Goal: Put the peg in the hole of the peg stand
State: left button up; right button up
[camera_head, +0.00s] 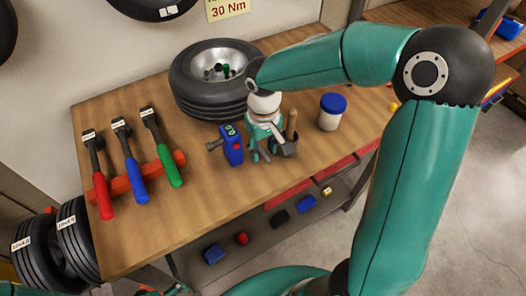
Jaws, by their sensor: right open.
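My right gripper (262,153) points down over the middle of the wooden bench, its fingers apart, with nothing seen between them. A short wood-coloured upright piece (292,122), perhaps the peg, rises just right of the gripper. It seems to stand in or behind a small dark holder (295,136), perhaps the peg stand; the gripper and a grey block (284,149) crowd this spot, and I see no clear hole.
A blue tool (231,146) stands close left of the gripper. A tyre (198,96) lies behind, with small parts in its rim. A blue-lidded jar (330,121) is to the right.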

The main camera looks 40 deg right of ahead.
grip_shut()
jog(key=shift+r, duration=0.15)
